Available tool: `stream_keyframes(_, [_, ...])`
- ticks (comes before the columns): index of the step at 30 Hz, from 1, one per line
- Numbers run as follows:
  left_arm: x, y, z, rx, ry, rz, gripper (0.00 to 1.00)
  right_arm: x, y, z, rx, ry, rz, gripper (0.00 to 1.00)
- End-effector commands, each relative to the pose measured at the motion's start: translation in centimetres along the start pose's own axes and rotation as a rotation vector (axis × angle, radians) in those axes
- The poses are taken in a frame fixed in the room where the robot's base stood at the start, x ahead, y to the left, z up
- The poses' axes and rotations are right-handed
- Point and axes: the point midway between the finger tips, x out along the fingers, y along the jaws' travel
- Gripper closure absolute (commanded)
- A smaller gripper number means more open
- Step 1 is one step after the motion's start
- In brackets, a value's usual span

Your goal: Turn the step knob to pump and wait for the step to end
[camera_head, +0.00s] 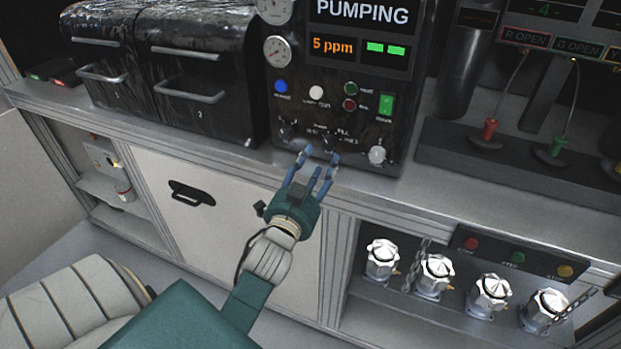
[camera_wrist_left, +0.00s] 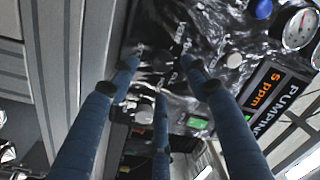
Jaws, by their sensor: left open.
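A black control panel (camera_head: 335,95) stands on the counter. Its display (camera_head: 361,12) reads PUMPING, with 5 ppm and two green bars below. A dark knob (camera_head: 329,142) with small labels around it sits low on the panel; I cannot read its setting. Another dark knob (camera_head: 287,128) is to its left. My left gripper (camera_head: 320,157) is open and empty, its blue fingers pointing at the panel's lower edge just in front of the middle knob. In the left wrist view the fingers (camera_wrist_left: 160,70) reach towards the panel; contact is unclear. My right gripper is out of view.
Two black chambers (camera_head: 200,75) with handles stand left of the panel. A silver knob (camera_head: 377,155) is close to the right of my fingers. Coloured leads (camera_head: 490,130) stand farther right. Several silver valves (camera_head: 437,275) sit on the shelf below the counter.

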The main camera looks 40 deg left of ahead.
Motion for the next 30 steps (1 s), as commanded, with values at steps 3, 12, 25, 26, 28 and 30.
stream_keyframes(3, [-2.7, 0.1, 0.1, 0.0, -0.004, 0.001, 0.53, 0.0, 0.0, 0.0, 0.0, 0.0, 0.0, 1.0])
stream_keyframes(12, [-6.1, 0.0, 0.1, 0.0, -0.001, -0.001, 0.53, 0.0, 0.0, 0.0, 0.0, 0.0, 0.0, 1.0])
stream_keyframes(25, [-6.3, 0.0, 0.0, 0.001, 0.0, -0.001, 0.53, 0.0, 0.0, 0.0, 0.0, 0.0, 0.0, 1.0])
stream_keyframes(26, [-6.3, 0.0, 0.0, 0.001, 0.0, -0.001, 0.53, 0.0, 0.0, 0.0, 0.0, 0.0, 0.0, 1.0])
stream_keyframes(28, [-6.3, 0.0, 0.0, 0.001, 0.0, -0.001, 0.53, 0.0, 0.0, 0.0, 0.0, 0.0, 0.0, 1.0])
stream_keyframes(30, [-6.3, 0.1, 0.1, 0.0, -0.002, 0.002, 0.53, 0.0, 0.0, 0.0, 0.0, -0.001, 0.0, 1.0])
